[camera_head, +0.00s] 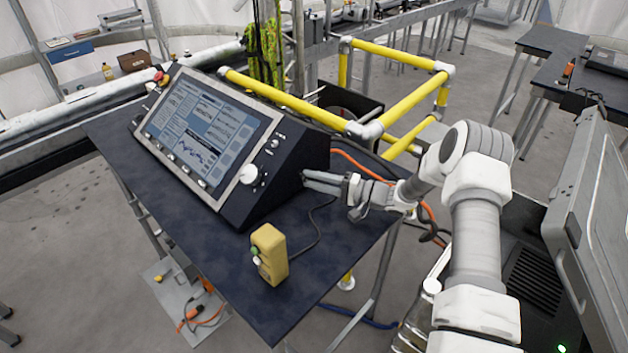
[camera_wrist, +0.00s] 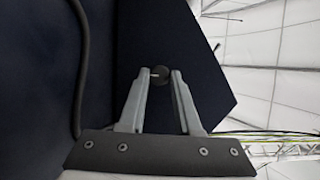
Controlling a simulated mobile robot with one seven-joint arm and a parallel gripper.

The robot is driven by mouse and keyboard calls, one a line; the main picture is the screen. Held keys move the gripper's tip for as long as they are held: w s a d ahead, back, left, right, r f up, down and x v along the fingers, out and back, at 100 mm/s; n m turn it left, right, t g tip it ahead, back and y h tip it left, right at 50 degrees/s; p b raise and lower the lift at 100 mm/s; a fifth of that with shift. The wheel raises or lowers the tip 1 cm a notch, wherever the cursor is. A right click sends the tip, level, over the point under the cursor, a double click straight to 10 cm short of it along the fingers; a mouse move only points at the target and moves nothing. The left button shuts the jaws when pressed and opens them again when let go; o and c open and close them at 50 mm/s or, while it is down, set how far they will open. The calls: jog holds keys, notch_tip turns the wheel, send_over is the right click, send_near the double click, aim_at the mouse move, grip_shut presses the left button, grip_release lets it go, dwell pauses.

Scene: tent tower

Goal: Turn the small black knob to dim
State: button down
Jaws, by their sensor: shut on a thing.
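The small black knob (camera_wrist: 160,75) is on the dark side face of the console and shows a short pale mark in the wrist view. My gripper (camera_wrist: 160,77) has its two grey fingertips on either side of the knob and is shut on it. In the head view my gripper (camera_head: 305,181) reaches from the right to the side face of the console (camera_head: 300,160); there the fingers mostly hide the knob. The console's lit screen (camera_head: 205,130) faces left, away from my arm.
The console stands on a dark table (camera_head: 215,255). A yellow control box (camera_head: 270,254) with buttons stands near the table's front, its cable running close below my gripper. A yellow pipe frame (camera_head: 400,105) stands behind. An orange cable (camera_head: 357,165) passes behind my gripper.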

jog(key=c, duration=0.6)
grip_release()
jog(key=b+v, duration=0.2)
jog(key=v, duration=1.5)
jog(key=shift+s+d+f+b, duration=0.1)
jog(key=shift+s+d+b, duration=0.05)
jog(key=shift+d+b, duration=0.15)
jog(key=shift+a, duration=0.1)
